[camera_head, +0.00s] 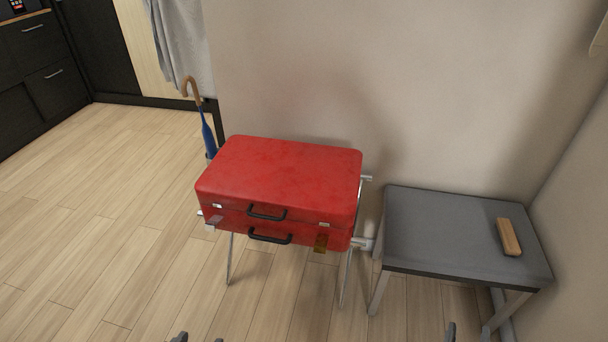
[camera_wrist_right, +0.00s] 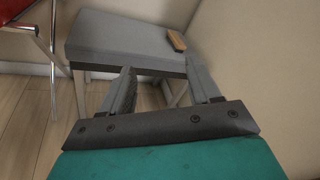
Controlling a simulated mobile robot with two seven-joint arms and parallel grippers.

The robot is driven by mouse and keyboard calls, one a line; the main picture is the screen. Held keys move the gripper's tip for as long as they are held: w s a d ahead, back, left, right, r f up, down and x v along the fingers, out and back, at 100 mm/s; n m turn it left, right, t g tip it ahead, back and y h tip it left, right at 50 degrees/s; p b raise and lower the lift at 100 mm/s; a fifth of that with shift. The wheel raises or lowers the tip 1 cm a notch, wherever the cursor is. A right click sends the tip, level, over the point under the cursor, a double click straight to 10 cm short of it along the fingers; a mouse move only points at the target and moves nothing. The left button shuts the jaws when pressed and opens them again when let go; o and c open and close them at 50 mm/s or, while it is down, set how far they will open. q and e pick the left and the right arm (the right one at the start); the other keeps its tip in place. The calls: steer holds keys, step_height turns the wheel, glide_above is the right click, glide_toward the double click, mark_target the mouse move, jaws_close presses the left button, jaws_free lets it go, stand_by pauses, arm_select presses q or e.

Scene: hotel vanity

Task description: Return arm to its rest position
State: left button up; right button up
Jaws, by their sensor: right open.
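My right gripper (camera_wrist_right: 160,68) shows in the right wrist view with its two fingers spread apart and nothing between them. In the head view only a dark tip of my right gripper (camera_head: 450,332) shows at the bottom edge. Small dark tips at the bottom edge, left of centre, look like my left gripper (camera_head: 198,339); too little shows to tell its state. No object is seen in either gripper.
A red suitcase (camera_head: 280,180) lies on a metal folding stand by the wall. To its right is a grey-topped table (camera_head: 440,230) with a brown block-shaped object (camera_head: 508,237). A blue umbrella (camera_head: 208,135) stands behind the suitcase. The wooden floor at left is clear.

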steer(key=s+a+f+m+g+y, duration=0.7)
steer(key=s+a+m+g, duration=0.15)
steer(key=a+m, duration=0.45)
steer(key=w+d+r+m+t+y, duration=0.1)
steer(key=w+r+m+t+y, duration=0.2)
steer(key=r+m, duration=0.45)
steer(key=w+d+r+m+t+y, duration=0.1)
steer(key=w+r+m+t+y, duration=0.1)
steer(key=w+r+m, duration=0.45)
arm_select(q)
steer(key=shift+s+a+r+y+p, duration=0.1)
steer(key=shift+s+a+r+p, duration=0.15)
steer(key=shift+r+p, duration=0.4)
steer(key=shift+s+a+r+y+p, duration=0.1)
steer(key=shift+a+r+p, duration=0.2)
steer(key=shift+p, duration=0.65)
steer(key=shift+s+a+r+y+p, duration=0.1)
steer(key=shift+s+a+r+p, duration=0.2)
steer(key=shift+p, duration=0.5)
arm_select(e)
steer(key=s+a+r+m, duration=0.1)
steer(key=a+r+m, duration=0.3)
steer(key=a, duration=0.4)
steer(key=shift+s+a+r+m, duration=0.25)
steer(key=shift+a+m, duration=0.1)
steer(key=shift+m, duration=0.35)
